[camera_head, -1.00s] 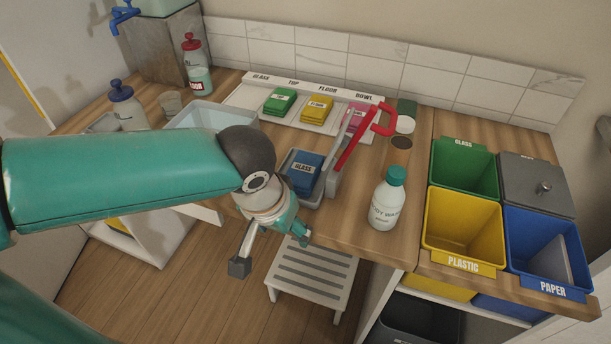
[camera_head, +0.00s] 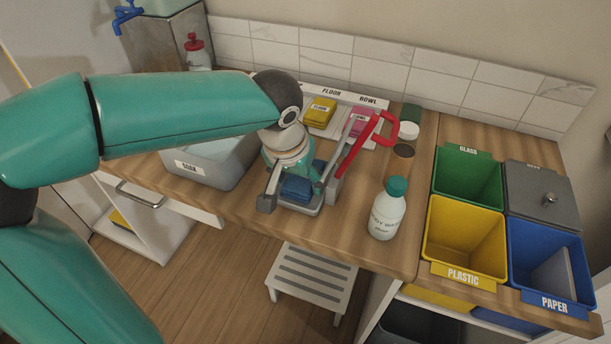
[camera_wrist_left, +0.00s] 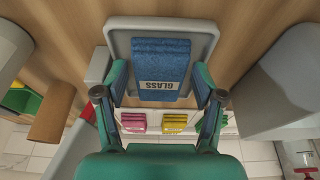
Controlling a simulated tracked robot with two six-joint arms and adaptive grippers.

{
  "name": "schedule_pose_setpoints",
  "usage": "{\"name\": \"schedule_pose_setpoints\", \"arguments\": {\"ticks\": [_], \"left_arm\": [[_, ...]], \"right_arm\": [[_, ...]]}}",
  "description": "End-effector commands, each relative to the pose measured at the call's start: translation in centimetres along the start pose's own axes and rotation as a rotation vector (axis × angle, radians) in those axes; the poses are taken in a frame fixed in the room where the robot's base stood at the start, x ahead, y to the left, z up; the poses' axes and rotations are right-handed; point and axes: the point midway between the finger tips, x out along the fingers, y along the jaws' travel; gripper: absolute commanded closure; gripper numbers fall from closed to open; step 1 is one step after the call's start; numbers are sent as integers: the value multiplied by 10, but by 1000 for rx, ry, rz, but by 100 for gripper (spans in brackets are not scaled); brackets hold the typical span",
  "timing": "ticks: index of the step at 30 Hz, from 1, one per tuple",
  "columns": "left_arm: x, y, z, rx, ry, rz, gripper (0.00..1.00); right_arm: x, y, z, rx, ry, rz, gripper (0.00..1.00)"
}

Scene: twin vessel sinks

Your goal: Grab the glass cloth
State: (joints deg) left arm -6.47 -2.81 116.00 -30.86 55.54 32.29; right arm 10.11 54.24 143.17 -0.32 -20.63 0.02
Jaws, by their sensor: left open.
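The blue glass cloth (camera_head: 297,188), folded, lies in a small grey tray (camera_head: 300,208) near the counter's front edge; my left gripper partly hides it in the head view. In the left wrist view the cloth (camera_wrist_left: 160,65) shows its GLASS label, with the tray's rim (camera_wrist_left: 160,21) around it. My left gripper (camera_head: 296,194) is open above the tray, one finger to each side of the cloth. In the left wrist view the gripper (camera_wrist_left: 160,92) has nothing between its fingers that I can see held. My right gripper is not in view.
A red-handled tool (camera_head: 364,144) stands close on the right of the tray. A white bottle with a green cap (camera_head: 387,212) is further right. A grey SOAK basin (camera_head: 205,170) is left. Yellow (camera_head: 320,112) and pink (camera_head: 362,124) cloths lie behind.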

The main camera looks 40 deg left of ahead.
Motion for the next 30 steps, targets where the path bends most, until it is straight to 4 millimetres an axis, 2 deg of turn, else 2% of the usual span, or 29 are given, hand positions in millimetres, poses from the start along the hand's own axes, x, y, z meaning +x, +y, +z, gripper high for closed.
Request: {"name": "schedule_pose_setpoints", "arguments": {"ticks": [4,8,15,21,22,30], "left_arm": [[7,0,-22,-2,-3,-1,31],[18,0,-22,0,-3,0,31],[19,0,-22,0,-1,0,31],[19,0,-22,0,-1,0,65],[19,0,-22,-1,0,0,67],[18,0,-22,0,0,0,68]], "right_arm": [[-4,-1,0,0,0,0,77],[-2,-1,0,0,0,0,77],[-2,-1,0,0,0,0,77],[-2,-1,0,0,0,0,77],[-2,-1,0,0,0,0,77],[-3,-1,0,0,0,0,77]]}}
